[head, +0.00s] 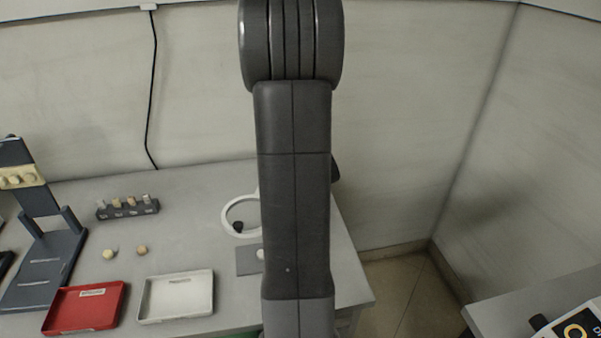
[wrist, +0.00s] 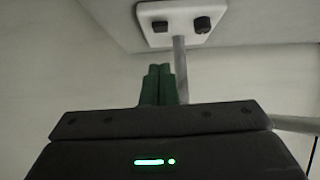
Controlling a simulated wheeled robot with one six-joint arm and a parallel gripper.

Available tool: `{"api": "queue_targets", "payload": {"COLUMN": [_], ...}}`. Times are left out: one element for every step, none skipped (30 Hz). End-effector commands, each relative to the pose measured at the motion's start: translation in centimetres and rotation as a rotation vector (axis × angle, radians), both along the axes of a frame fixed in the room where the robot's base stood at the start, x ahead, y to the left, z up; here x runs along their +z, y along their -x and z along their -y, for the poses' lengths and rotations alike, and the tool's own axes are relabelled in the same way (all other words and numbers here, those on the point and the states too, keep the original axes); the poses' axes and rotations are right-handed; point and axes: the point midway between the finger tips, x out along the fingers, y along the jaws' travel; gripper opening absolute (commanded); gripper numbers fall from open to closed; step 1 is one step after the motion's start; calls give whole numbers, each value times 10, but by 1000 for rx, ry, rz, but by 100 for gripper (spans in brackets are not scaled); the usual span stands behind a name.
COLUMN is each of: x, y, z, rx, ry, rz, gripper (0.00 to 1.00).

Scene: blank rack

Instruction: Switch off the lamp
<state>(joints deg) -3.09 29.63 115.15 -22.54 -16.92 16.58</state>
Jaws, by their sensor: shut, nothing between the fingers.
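In the wrist view, a white plate (wrist: 181,22) carries two dark controls, a squarish one (wrist: 160,27) on the left and a round knob (wrist: 203,25) on the right. A grey rod (wrist: 181,65) runs down from it. My gripper (wrist: 159,69) has green fingers pressed together, empty. Their tips appear below the plate, left of the rod, with a visible gap to the controls. In the head view, a white ring (head: 228,211), possibly the lamp, stands on the table, partly hidden by my arm. My gripper is hidden there. I cannot tell whether the lamp is lit.
The table (head: 190,247) holds a red tray (head: 86,307), a white tray (head: 176,296), a small dark rack (head: 128,208) and two small round pieces. A dark blue stand (head: 45,263) is at left. Another surface (head: 520,300) is at lower right, with floor between.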

Motion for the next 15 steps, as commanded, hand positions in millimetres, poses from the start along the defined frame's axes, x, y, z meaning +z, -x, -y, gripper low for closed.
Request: {"api": "queue_targets", "payload": {"x": [8, 12, 16, 19, 22, 25, 28, 30, 32, 33, 34, 36, 36, 36, 37], "y": [8, 12, 17, 21, 24, 28, 31, 34, 37, 39, 40, 42, 43, 44, 45], "z": [2, 2, 3, 4, 5, 6, 6, 7, 8, 8, 8, 9, 9, 9, 9], "rx": [0, 1, 0, 0, 1, 1, 0, -1, 0, 0, -1, 1, 1, 1, 1], "ry": [1, 1, 1, 0, 0, 0, 1, 0, 0, 0, 0, 1, 1, 1, 1], "rz": [2, 2, 2, 2, 2, 2, 2, 1, 1, 1, 1, 1, 1, 0, 0], "gripper": [0, 0, 0, 0, 0, 0, 0, 0, 0, 0, 0, 0, 0, 0, 0]}}
